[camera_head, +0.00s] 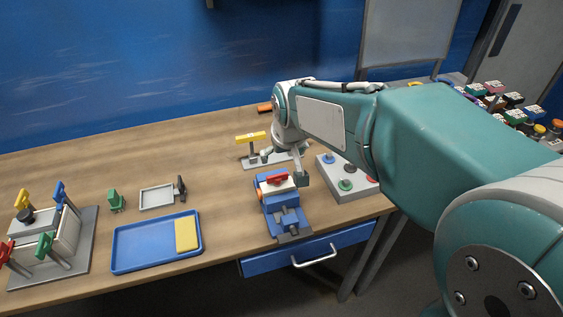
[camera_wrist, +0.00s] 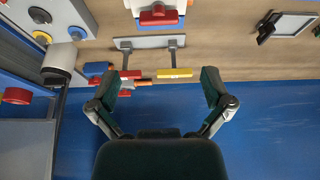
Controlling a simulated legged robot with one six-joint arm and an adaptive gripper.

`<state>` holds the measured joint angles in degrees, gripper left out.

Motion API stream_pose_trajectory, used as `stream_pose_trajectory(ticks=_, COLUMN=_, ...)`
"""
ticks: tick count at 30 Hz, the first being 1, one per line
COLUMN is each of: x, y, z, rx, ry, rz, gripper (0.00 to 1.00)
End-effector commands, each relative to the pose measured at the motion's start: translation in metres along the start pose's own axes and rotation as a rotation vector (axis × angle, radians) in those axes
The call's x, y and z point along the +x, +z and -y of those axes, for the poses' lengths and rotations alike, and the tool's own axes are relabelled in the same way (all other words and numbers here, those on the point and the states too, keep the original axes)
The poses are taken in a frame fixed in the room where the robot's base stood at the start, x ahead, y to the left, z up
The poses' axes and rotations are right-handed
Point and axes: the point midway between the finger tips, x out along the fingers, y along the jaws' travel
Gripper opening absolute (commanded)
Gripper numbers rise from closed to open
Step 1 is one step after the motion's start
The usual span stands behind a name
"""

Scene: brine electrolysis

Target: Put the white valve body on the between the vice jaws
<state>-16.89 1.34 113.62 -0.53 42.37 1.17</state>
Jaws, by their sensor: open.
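The white valve body (camera_head: 280,188) with a red handle sits at the far end of the blue vice (camera_head: 290,222). It looks to be resting at the vice jaws, but how deep it sits between them I cannot tell. In the wrist view, the valve body (camera_wrist: 158,8) shows at the top edge with its red handle toward me, partly cut off. My gripper (camera_wrist: 168,84) is open, with nothing between its dark fingers, and apart from the valve body. In the head view, my gripper (camera_head: 302,178) is beside the valve, partly hidden by my arm.
A grey stand with a yellow handle (camera_head: 250,137) is behind the vice. A grey button box (camera_head: 345,190) stands to the right. A blue tray (camera_head: 150,244) with a yellow block lies left. A blue drawer (camera_head: 310,254) is under the front edge. The blue wall (camera_wrist: 160,115) is behind.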

Motion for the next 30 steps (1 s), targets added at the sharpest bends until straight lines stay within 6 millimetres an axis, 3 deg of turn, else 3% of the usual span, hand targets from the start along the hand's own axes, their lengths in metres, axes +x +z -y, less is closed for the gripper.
stream_pose_trajectory(ticks=7, x=-0.006, y=0.002, z=-0.002, rx=0.004, ry=0.002, rz=-0.003, gripper=1.00)
stream_pose_trajectory(ticks=10, x=-0.022, y=0.015, z=-0.013, rx=0.025, ry=0.010, rz=-0.013, gripper=1.00)
stream_pose_trajectory(ticks=15, x=-0.065, y=0.062, z=-0.040, rx=0.089, ry=0.038, rz=-0.039, gripper=1.00)
stream_pose_trajectory(ticks=21, x=-0.100, y=0.128, z=-0.060, rx=0.165, ry=0.075, rz=-0.067, gripper=1.00)
stream_pose_trajectory(ticks=27, x=-0.116, y=0.187, z=-0.068, rx=0.229, ry=0.108, rz=-0.090, gripper=1.00)
stream_pose_trajectory(ticks=30, x=-0.118, y=0.204, z=-0.069, rx=0.246, ry=0.116, rz=-0.094, gripper=1.00)
